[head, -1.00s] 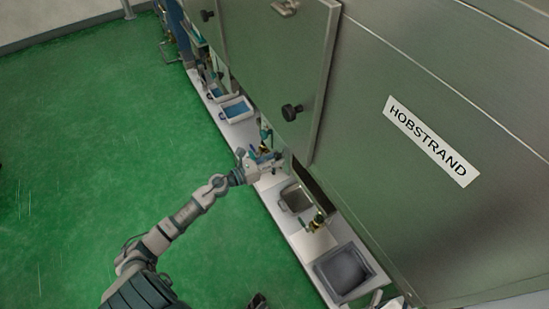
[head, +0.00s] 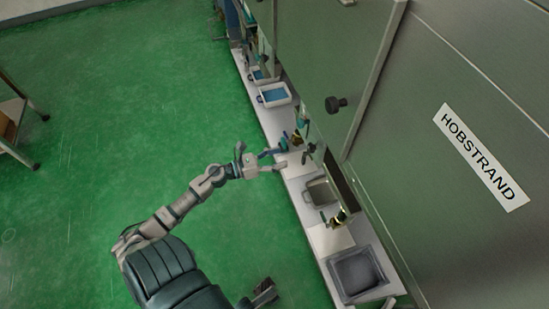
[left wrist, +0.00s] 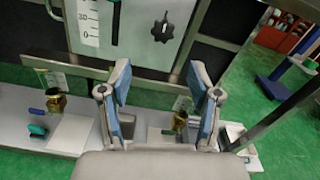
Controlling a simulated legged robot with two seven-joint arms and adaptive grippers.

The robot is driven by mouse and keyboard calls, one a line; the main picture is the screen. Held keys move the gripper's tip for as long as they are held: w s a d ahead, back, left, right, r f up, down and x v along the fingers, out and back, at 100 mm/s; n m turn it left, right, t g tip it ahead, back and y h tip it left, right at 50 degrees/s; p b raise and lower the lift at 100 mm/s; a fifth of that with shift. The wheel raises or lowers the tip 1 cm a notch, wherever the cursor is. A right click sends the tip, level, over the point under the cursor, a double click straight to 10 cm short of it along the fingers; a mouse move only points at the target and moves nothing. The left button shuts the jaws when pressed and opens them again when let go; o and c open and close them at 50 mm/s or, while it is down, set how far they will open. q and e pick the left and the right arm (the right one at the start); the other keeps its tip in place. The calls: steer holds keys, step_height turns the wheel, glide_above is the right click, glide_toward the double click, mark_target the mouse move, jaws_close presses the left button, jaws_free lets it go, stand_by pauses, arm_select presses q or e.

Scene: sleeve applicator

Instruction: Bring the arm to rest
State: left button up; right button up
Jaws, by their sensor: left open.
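My left arm reaches from the lower left of the head view toward the white ledge (head: 289,133) along the machine. My left gripper (head: 280,160) is open at the ledge's near edge. In the left wrist view its two blue-padded fingers (left wrist: 160,95) stand apart with nothing between them. A small brass fitting (left wrist: 180,120) shows behind the fingers, apart from them. My right gripper cannot be made out for certain; a dark piece at the bottom of the head view may belong to my other arm.
The large green-grey machine (head: 460,110) labelled HOBSTRAND has a black knob (head: 336,104). The ledge carries a blue-lined tray (head: 274,94), a metal bin (head: 320,191) and a grey tray (head: 357,275). A cart (head: 14,120) stands far left. The green floor (head: 110,110) is mostly clear.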

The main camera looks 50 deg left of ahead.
arm_select(q)
steer(key=shift+s+a, duration=0.2)
steer(key=shift+s, duration=0.35)
